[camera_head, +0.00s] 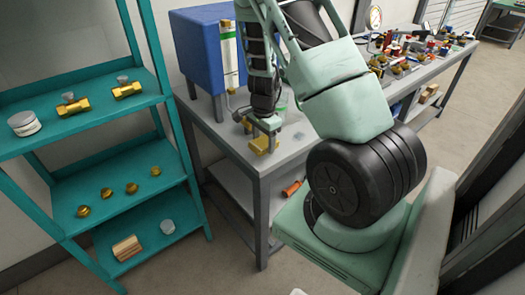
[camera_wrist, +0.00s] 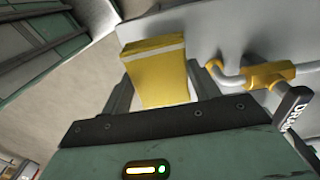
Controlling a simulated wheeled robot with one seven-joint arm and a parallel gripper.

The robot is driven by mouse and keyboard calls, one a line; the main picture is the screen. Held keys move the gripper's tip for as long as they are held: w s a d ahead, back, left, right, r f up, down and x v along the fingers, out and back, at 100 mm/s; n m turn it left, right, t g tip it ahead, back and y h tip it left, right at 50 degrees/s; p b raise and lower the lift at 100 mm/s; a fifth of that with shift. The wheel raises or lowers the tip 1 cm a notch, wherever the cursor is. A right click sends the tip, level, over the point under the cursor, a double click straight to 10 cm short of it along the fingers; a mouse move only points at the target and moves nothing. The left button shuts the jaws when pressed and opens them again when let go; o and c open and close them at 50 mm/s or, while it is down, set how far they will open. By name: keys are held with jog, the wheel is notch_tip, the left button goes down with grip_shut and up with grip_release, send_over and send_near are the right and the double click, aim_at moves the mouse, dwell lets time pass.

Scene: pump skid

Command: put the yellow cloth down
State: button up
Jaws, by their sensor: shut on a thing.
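The yellow cloth (camera_wrist: 157,72) is a small folded block with a pale stripe, held between the two dark fingers of my gripper (camera_wrist: 158,82) in the wrist view. In the head view my gripper (camera_head: 266,128) points down near the front left corner of the grey bench (camera_head: 262,168), with the yellow cloth (camera_head: 262,146) at its tips. The gripper is shut on the cloth. I cannot tell whether the cloth touches the bench top or hangs just above it.
A blue tank unit (camera_head: 203,50) stands behind the gripper. A yellow drain valve (camera_wrist: 268,74) with a dark handle and grey pipe is close right of the cloth. A teal shelf (camera_head: 75,145) holding brass parts stands left. Crowded fittings (camera_head: 410,50) fill the far bench.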

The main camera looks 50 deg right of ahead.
jog(key=shift+f, duration=2)
jog(key=shift+f, duration=0.1)
jog(key=o, duration=1)
